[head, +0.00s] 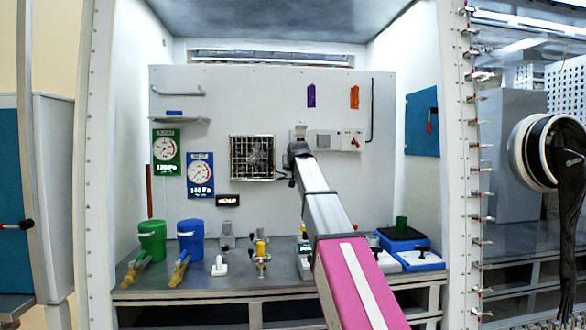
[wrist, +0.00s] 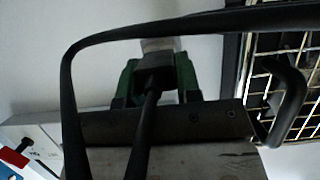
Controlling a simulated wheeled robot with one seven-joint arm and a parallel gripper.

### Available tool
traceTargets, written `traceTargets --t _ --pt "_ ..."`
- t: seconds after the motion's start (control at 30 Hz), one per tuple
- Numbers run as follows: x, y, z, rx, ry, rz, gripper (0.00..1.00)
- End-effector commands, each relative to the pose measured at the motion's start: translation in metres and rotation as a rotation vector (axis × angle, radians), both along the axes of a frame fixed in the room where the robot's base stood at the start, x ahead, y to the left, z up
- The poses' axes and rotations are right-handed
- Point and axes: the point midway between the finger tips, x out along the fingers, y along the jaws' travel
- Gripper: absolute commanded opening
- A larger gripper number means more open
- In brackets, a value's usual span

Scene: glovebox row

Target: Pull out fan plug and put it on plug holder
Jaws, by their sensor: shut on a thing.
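The fan (head: 252,157) is a square caged unit on the back wall; its grille (wrist: 285,75) fills the right of the wrist view. My gripper (head: 298,150) is at the wall, just right of the fan. In the wrist view my gripper (wrist: 158,68) has green fingers shut on a dark plug (wrist: 155,78), with its black cable running down toward the camera. A pale socket-like part (wrist: 158,45) lies just beyond the plug; I cannot tell whether they are still joined. I cannot make out the plug holder for certain.
A grey plate and a panel with red parts (head: 350,142) are right of my gripper. The bench carries green (head: 151,240) and blue (head: 190,238) containers, valve fittings (head: 261,258) and a blue-white device (head: 422,259). A looped black cable (wrist: 70,100) crosses the wrist view.

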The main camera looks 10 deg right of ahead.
Motion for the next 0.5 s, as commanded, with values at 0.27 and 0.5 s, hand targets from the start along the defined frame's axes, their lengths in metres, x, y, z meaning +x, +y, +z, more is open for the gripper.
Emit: traceTargets --t 0.27,0.5 --pt "0.0067 0.0000 0.0002 0.000 0.000 0.000 0.03" --pt "0.0084 0.0000 0.0000 0.000 0.000 0.000 0.61"
